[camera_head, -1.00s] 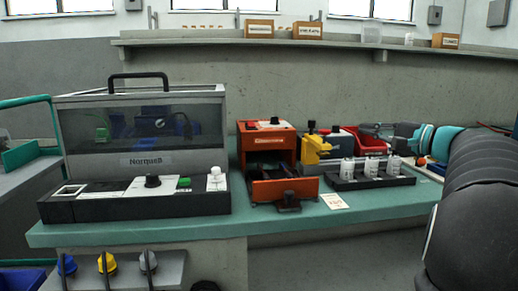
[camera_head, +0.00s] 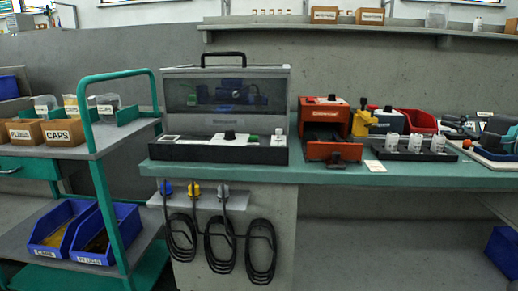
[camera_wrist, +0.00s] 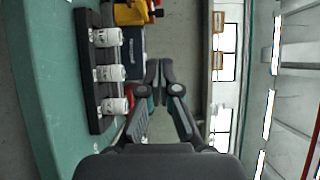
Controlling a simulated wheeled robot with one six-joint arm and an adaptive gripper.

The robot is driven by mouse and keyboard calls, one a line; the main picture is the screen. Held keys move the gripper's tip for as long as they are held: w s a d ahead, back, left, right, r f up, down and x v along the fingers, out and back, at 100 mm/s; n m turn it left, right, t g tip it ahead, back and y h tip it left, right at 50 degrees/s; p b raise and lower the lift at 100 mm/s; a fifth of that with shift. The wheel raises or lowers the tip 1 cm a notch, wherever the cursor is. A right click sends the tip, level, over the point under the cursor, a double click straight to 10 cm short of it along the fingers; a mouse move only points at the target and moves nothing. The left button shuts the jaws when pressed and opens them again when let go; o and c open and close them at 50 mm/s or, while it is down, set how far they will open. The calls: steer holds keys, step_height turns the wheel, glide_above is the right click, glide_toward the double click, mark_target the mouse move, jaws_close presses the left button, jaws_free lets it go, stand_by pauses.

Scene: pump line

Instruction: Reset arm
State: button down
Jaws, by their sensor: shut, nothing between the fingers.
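My gripper (camera_wrist: 160,72) shows in the wrist view with its two fingers together, shut and empty. It hangs in the air, apart from the bench items. In that view a black rack (camera_wrist: 92,72) with white cylinders (camera_wrist: 107,74) lies to its left, and a yellow device (camera_wrist: 132,12) is at the top. The picture there is turned sideways. In the head view I cannot make out my gripper clearly.
The green bench (camera_head: 240,174) carries a clear-lidded machine (camera_head: 227,105), an orange unit (camera_head: 325,118) and the rack (camera_head: 415,154). A green cart (camera_head: 93,152) stands left with CAPS boxes (camera_head: 63,133) and blue bins (camera_head: 110,248). Cables (camera_head: 220,245) hang below the bench.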

steer(key=s+a+f+n+g, duration=0.2)
steer(key=a+f+g, duration=0.15)
steer(key=a, duration=0.45)
steer(key=s+a+f+n+g+h+p, duration=0.1)
steer(key=s+a+f+g, duration=0.15)
steer(key=a+f, duration=0.4)
steer(key=s+a+f+n+g, duration=0.2)
steer(key=a, duration=0.8)
steer(key=s+a+f+n+g+h, duration=0.1)
steer(key=s+a+f+n+h, duration=0.1)
steer(key=s+f, duration=0.5)
steer(key=s+a+f+n+g+h+p, duration=0.1)
steer(key=s+a+f+n+h, duration=0.2)
steer(key=s+f+n, duration=0.3)
steer(key=s+f+h, duration=0.1)
steer(key=s, duration=0.4)
steer(key=shift+s+a+f+g+h, duration=0.2)
steer(key=shift+s+g+h, duration=0.1)
steer(key=shift+g, duration=0.1)
